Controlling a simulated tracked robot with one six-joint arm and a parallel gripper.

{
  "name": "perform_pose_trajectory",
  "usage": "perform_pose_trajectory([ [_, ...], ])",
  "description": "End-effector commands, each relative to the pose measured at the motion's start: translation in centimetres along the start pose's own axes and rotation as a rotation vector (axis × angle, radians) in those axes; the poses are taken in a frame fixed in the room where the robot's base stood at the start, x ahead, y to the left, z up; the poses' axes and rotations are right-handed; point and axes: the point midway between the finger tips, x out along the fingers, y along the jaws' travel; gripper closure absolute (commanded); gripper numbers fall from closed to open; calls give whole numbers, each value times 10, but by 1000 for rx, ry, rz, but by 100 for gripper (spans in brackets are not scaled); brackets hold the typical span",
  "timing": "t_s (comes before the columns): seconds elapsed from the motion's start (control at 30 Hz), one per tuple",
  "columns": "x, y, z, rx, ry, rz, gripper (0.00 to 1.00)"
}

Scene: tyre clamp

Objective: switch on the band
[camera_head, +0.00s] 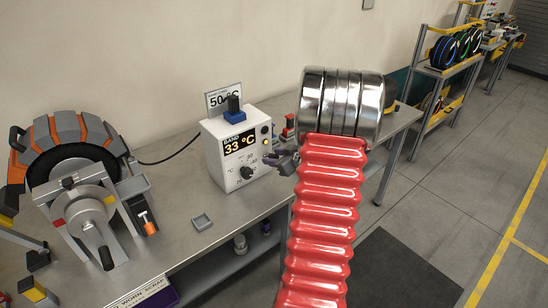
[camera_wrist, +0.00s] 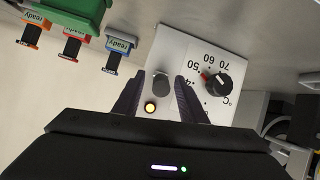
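The white control box (camera_head: 228,155) stands on the bench. Its display (camera_head: 240,144) reads BAND 33 °C. A black dial (camera_head: 247,172) sits below it; in the wrist view, the dial (camera_wrist: 222,80) has its red mark near 50. A grey round-ended button or knob (camera_wrist: 161,85) is on the box face, beside a glowing yellow lamp (camera_wrist: 150,107). My gripper (camera_head: 274,158) is in front of the box's right side. In the wrist view, my gripper (camera_wrist: 160,76) is open, its fingers on either side of the grey button. I cannot tell whether they touch it.
A 50 °C sign (camera_head: 222,96) stands behind the box. A clamp machine with orange segments (camera_head: 70,150) is at left. Green container (camera_wrist: 75,15) and several "ready" tags show in the wrist view. Shelves (camera_head: 450,70) stand right.

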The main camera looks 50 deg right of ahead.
Motion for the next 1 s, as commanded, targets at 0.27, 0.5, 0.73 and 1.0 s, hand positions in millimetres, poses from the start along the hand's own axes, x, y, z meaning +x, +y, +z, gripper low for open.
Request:
perform_pose_trajectory([
  [0.27,-40,0,0,0,1,2,62],
  [0.5,-80,0,0,0,0,2,62],
  [0.73,-115,0,1,-1,0,2,62],
  [1.0,-129,-1,1,0,0,-2,62],
])
